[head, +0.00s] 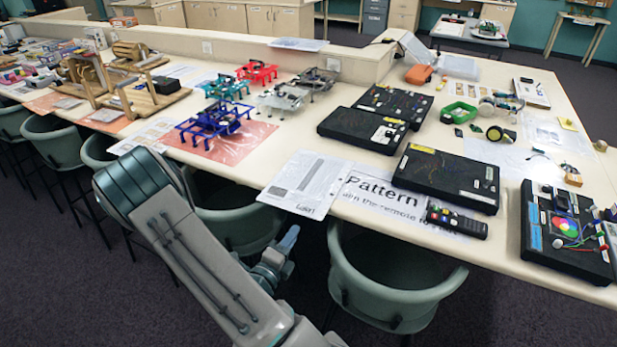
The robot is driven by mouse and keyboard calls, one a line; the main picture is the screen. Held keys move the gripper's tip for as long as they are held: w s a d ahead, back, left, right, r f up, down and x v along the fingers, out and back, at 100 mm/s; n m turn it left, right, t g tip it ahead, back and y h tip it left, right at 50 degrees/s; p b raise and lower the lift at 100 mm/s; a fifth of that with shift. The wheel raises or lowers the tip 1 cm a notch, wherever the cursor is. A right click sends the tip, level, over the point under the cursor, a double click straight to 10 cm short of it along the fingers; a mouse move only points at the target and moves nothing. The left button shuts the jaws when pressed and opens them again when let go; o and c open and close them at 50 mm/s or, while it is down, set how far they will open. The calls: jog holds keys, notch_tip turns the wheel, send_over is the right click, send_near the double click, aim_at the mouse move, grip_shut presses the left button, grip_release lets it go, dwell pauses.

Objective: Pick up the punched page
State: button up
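A white page (305,183) with a grey block and small print lies flat at the near edge of the long table; I take it for the punched page.
A black remote (456,220) lies on the "Pattern" sheet. Black boards (447,178) stand behind it, and a blue frame model (213,122) stands on a red mat to the left. Green chairs (392,275) crowd the table's near edge.

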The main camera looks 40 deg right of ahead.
notch_tip(320, 180, down, 2)
jog(key=w+n+t+y, duration=0.1)
jog(key=n+t, duration=0.1)
jog(key=n, duration=0.2)
jog(key=b, duration=0.2)
send_near(300, 208)
jog(key=x, duration=0.4)
jog(key=shift+t+y, duration=0.4)
jog(key=shift+p+x, duration=0.7)
jog(key=shift+x, duration=2.25)
jog(key=shift+s+d, duration=0.1)
jog(key=shift+s, duration=0.1)
grip_shut()
